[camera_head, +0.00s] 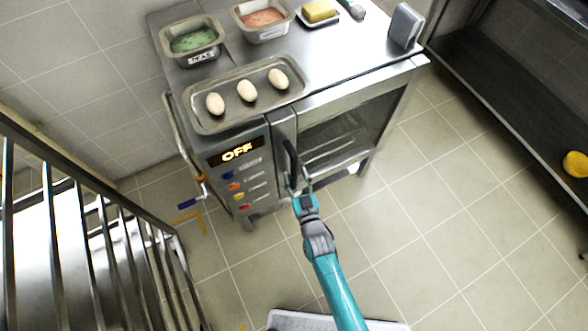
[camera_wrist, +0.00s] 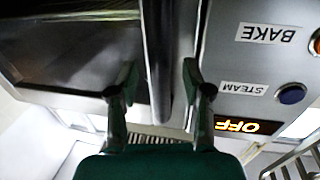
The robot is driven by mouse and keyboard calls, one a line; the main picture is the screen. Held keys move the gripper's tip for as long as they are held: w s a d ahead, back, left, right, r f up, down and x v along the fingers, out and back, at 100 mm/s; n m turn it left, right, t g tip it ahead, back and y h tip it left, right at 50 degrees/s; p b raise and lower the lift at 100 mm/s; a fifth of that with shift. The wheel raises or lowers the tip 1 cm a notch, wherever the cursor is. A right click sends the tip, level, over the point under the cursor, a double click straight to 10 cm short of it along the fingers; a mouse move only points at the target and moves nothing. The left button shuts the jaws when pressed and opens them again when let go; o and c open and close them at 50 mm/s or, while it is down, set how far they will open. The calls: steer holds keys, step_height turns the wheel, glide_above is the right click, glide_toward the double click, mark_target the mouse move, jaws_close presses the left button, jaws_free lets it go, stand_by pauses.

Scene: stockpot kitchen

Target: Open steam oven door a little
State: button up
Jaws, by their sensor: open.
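The steam oven (camera_head: 262,150) is a steel cabinet with a lit "OFF" display and coloured buttons on its front left. Its door (camera_head: 345,125) has a dark window and looks shut. A dark upright bar handle (camera_head: 290,155) runs along the door's left side. My gripper (camera_head: 298,186) is at the lower part of this handle. In the wrist view the picture is upside down, and the handle (camera_wrist: 158,45) stands between the two fingers of my gripper (camera_wrist: 159,70). The fingers are apart, with gaps on both sides of the bar. Contact is not visible.
On the oven's top sit a tray (camera_head: 200,124) with three egg-shaped pieces, a green-filled pan (camera_head: 192,42), a pinkish-filled pan (camera_head: 264,20) and a grey block (camera_head: 405,26). A metal railing (camera_head: 90,200) stands at left. The tiled floor (camera_head: 450,180) at right is clear.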

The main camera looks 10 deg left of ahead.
steer(key=shift+x, duration=1.35)
jaws_close()
